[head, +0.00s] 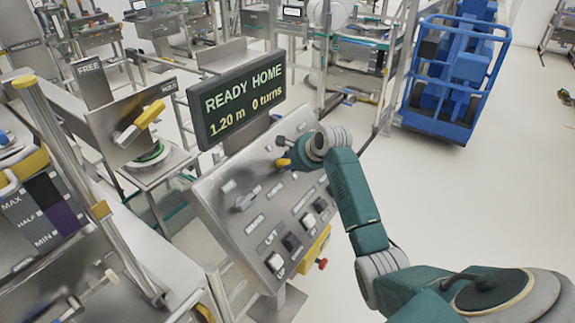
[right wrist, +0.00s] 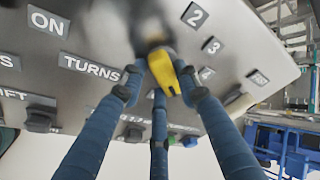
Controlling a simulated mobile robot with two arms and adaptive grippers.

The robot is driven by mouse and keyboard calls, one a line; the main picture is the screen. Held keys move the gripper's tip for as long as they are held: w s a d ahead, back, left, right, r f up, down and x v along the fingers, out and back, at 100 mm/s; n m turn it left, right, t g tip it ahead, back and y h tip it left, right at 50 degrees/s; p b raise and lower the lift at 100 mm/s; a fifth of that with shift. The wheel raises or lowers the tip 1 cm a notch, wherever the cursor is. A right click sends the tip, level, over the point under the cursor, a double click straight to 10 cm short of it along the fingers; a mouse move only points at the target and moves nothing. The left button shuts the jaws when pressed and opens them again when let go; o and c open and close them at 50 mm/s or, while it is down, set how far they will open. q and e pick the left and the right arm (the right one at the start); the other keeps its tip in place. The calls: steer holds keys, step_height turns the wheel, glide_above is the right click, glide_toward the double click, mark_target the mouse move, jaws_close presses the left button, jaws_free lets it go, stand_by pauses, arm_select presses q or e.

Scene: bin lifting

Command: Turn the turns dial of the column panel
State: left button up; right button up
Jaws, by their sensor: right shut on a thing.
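The column panel (head: 222,213) is a tilted grey metal board with labels, switches and buttons. The turns dial (head: 283,162) shows as a small yellow part at its upper right. In the right wrist view the dial's yellow pointer (right wrist: 162,72) sits right of the TURNS label (right wrist: 91,67), with the numbers 2 and 3 further right. My right gripper (head: 292,157) is at the dial, its blue fingers (right wrist: 160,82) shut around it. The dial's dark upper part is blurred. The display (head: 240,100) above the panel reads "READY HOME, 1.20 m, 0 turns". My left gripper is out of view.
A FREE/HOLD stand with a yellow-handled lever (head: 140,122) is left of the panel. A yellow box with a red knob (head: 322,263) is under its lower right edge. A blue cage (head: 455,85) stands at the back right. The floor to the right is clear.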

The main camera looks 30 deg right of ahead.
steer(key=shift+w+d+r, duration=0.1)
steer(key=shift+d+r, duration=0.35)
steer(key=shift+d, duration=0.05)
steer(key=o, duration=1.1)
steer(key=shift+d+f, duration=0.2)
steer(key=shift+a+f, duration=0.15)
steer(key=shift+a, duration=0.1)
steer(key=shift+s, duration=0.2)
steer(key=v, duration=1.2)
